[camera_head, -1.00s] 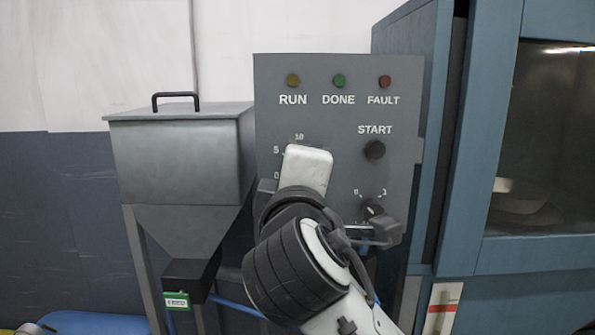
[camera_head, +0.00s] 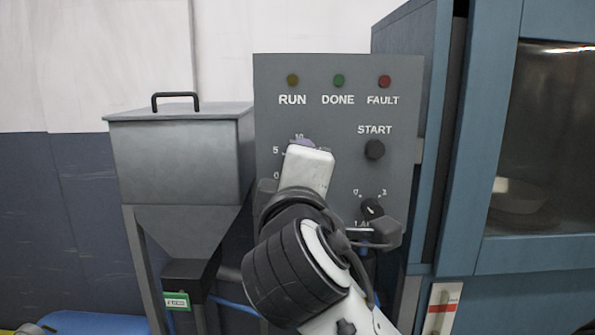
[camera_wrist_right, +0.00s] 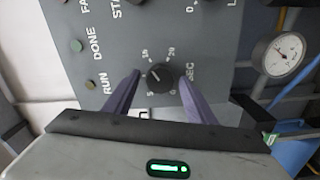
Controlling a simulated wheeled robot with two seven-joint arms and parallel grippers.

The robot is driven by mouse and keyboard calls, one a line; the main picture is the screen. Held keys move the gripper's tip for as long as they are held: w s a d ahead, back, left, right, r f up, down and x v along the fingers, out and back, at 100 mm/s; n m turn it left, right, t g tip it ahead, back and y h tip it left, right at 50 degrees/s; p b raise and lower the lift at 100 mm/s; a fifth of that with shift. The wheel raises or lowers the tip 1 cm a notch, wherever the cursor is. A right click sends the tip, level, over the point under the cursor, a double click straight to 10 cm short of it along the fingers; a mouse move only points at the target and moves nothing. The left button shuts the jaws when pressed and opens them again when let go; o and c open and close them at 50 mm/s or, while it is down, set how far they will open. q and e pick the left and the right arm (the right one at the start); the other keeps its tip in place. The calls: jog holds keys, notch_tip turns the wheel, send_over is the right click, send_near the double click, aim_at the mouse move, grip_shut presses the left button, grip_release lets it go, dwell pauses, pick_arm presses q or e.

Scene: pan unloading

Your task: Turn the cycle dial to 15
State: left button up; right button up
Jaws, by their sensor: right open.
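The cycle dial (camera_wrist_right: 161,78) is a black round knob on a grey panel, with numbers including 5, 15 and 20 around it and SEC beside it in the right wrist view. A pale pointer line on the knob faces the left side of the scale; its exact reading is unclear. My right gripper (camera_wrist_right: 158,92) is open, with one purple finger on each side of the dial. Gaps show between the fingers and the knob. In the head view my right gripper (camera_head: 303,146) and wrist hide the dial. My left gripper is not in view.
The control panel (camera_head: 340,120) also carries RUN, DONE and FAULT lamps, a START button (camera_head: 374,149) and a small lower knob (camera_head: 372,208). A grey hopper (camera_head: 180,155) stands left; a blue cabinet (camera_head: 450,150) stands right. A gauge (camera_wrist_right: 285,53) shows in the wrist view.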

jog(key=s, duration=1)
jog(key=shift+b, duration=0.3)
jog(key=shift+s, duration=0.1)
